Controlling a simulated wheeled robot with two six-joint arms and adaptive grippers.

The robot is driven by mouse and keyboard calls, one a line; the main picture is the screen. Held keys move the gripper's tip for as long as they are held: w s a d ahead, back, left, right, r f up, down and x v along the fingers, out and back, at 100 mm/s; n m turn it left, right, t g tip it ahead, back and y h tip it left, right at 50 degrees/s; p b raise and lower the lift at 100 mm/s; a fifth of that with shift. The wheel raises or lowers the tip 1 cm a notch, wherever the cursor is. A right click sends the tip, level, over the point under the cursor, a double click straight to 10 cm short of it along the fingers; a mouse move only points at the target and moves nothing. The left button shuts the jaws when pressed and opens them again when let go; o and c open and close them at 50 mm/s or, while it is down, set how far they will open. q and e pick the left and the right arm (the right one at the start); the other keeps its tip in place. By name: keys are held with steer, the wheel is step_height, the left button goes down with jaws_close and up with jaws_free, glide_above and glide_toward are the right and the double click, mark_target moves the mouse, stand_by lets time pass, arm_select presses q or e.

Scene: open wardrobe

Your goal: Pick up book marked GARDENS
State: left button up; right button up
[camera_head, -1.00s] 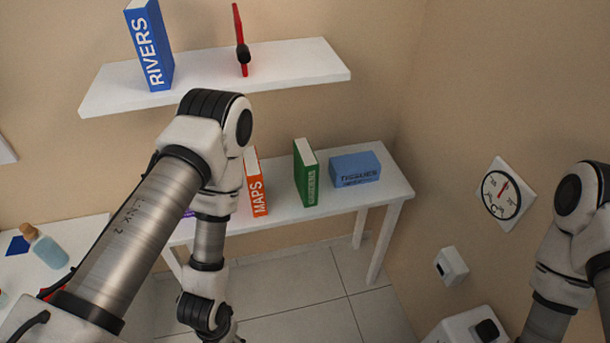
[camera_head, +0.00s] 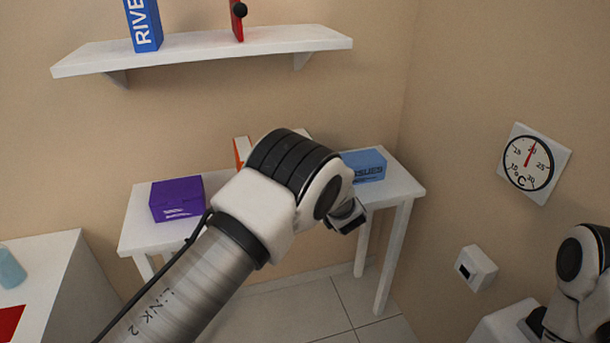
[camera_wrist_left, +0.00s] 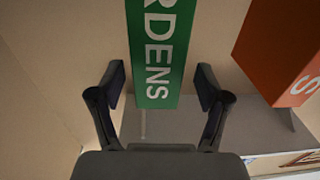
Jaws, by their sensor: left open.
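The green book marked GARDENS shows in the left wrist view (camera_wrist_left: 160,50), with the letters "RDENS" readable on its spine and its upper part cut off by the frame. My left gripper (camera_wrist_left: 160,86) is open, with one finger on each side of the lower spine and a visible gap on both sides. In the head view my left arm hides nearly all of this book and most of the gripper. My right arm is at the right edge of the head view; its gripper is not seen.
An orange book (camera_wrist_left: 283,50) stands to the right of the green one. The white table (camera_head: 150,238) also holds a purple box (camera_head: 177,199) and a blue tissue box (camera_head: 367,166). A shelf (camera_head: 210,47) above carries a blue book (camera_head: 143,25) and a red object (camera_head: 237,20).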

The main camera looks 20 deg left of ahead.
arm_select(q)
steer(key=x, duration=0.5)
steer(key=shift+w, duration=0.15)
jaws_close()
steer(key=shift+r, duration=0.1)
